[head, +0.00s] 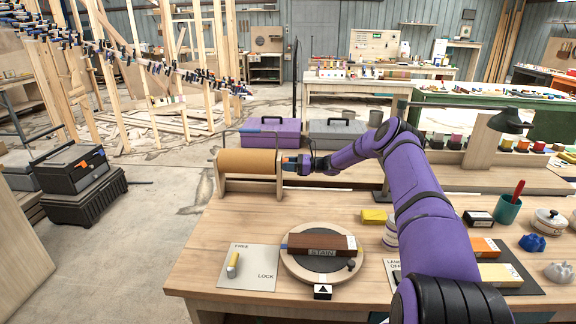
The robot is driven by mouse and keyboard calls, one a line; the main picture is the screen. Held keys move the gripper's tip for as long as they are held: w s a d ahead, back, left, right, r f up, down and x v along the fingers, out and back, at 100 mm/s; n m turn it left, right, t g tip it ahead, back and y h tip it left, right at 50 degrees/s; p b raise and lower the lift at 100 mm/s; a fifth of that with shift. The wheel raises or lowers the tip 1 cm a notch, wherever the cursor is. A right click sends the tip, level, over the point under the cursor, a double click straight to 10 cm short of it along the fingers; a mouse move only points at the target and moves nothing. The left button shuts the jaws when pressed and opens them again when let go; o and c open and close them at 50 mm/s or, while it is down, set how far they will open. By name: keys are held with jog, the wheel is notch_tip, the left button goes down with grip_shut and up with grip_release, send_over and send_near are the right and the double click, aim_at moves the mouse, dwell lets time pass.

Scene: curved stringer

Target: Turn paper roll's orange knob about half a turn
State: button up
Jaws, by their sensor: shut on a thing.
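The brown paper roll (246,162) lies level in a wooden stand (250,187) at the back left of the workbench. My gripper (288,163) reaches in from the right along the roll's axis, at the stand's right end. It is shut on the orange knob there. The jaws hide nearly all of the knob, and its turn angle cannot be told. My purple arm stretches from the lower right to the roll.
A round turntable (322,257) with a brown STAIN block (322,246) stands in front of the roll. Left of it is a FREE/LOCK plate (248,268). Purple (270,132) and grey (337,134) toolboxes stand behind. A green cup (507,209) stands right of my arm.

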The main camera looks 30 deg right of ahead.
jog(key=shift+f, duration=0.1)
dwell(0.3)
jog(key=o, duration=0.9)
jog(key=v, duration=1.1)
jog(key=shift+a, duration=0.1)
